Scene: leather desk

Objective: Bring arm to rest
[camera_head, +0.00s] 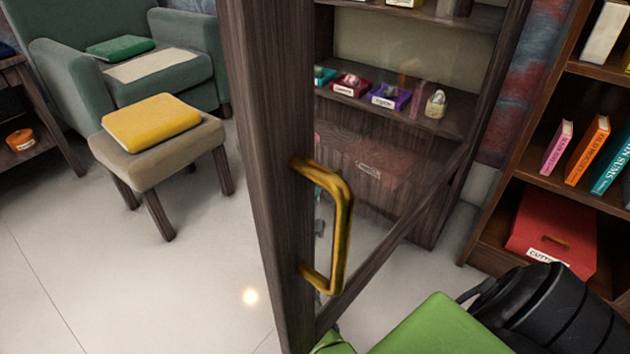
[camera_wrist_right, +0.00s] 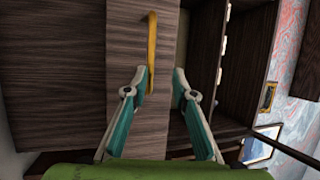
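My right gripper (camera_wrist_right: 159,72) is open in the right wrist view, its two teal-and-grey fingers spread apart. A brass handle (camera_wrist_right: 152,45) shows close by the left fingertip, and I cannot tell whether they touch. The fingers are not closed on it. In the head view the brass handle (camera_head: 343,225) sits on a dark wooden cabinet door (camera_head: 270,170) with a glass pane, which stands open. My green and black arm is at the lower right, and its gripper is mostly hidden behind the door frame. My left gripper is not in view.
A cabinet with small labelled trays (camera_head: 390,96) stands behind the glass. A bookshelf with a red box (camera_head: 548,232) is at the right. A stool with a yellow cushion (camera_head: 150,122) and a green armchair (camera_head: 65,95) are at the left. The floor at lower left is clear.

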